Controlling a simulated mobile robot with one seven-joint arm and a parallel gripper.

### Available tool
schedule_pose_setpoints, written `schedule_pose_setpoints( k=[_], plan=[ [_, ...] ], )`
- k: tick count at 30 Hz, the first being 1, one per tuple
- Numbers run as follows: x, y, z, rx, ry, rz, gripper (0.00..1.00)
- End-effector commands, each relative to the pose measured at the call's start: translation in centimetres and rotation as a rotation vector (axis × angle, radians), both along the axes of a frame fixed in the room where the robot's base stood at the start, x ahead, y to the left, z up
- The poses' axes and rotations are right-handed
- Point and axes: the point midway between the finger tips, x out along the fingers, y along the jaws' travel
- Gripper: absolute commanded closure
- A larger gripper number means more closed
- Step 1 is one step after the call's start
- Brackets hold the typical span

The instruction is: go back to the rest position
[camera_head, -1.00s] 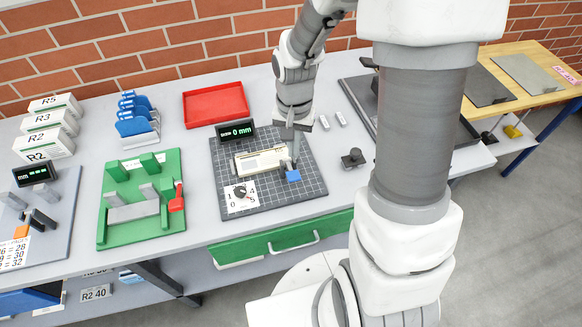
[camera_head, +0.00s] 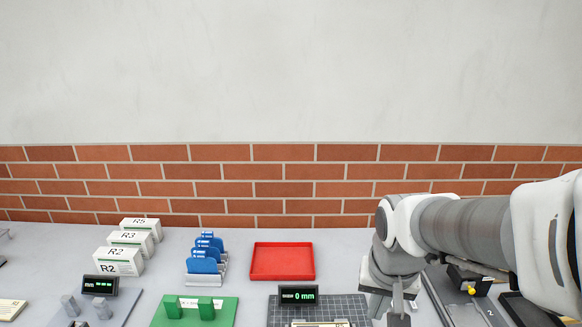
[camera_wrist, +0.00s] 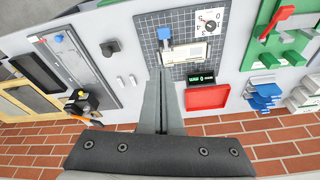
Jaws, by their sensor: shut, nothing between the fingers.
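My gripper (camera_head: 398,317) is at the lower right in the head view, below my folded arm and over the bench. Its fingertips are at the lower picture edge. In the wrist view my gripper (camera_wrist: 163,72) points away from the camera, with its fingers together and nothing between them. Behind the fingertips lies the dark gridded board (camera_wrist: 196,70) with a cream block (camera_wrist: 189,53), a blue knob (camera_wrist: 164,33) and a dial (camera_wrist: 210,20). I cannot tell the exact gap between the fingertips and the board.
A red tray (camera_head: 282,276) stands behind the board, by a "0 mm" display (camera_head: 298,294). Left are blue holders (camera_head: 205,262), white labelled boxes (camera_head: 118,262) and a green fixture (camera_head: 192,312). A dark plate (camera_wrist: 75,68) lies on the board's other side. A brick wall (camera_head: 250,190) closes the back.

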Motion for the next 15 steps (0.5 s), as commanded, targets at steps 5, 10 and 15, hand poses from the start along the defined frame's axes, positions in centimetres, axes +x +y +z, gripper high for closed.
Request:
schedule_pose_setpoints(
  k=[5,10,15],
  plan=[
    [-2.7,0.1,3.2,-0.019,-0.081,0.079,1.00],
    [-5.3,0.3,5.4,-0.036,-0.152,0.155,1.00],
    [-7.5,0.3,6.7,-0.050,-0.207,0.215,1.00]
  ],
)
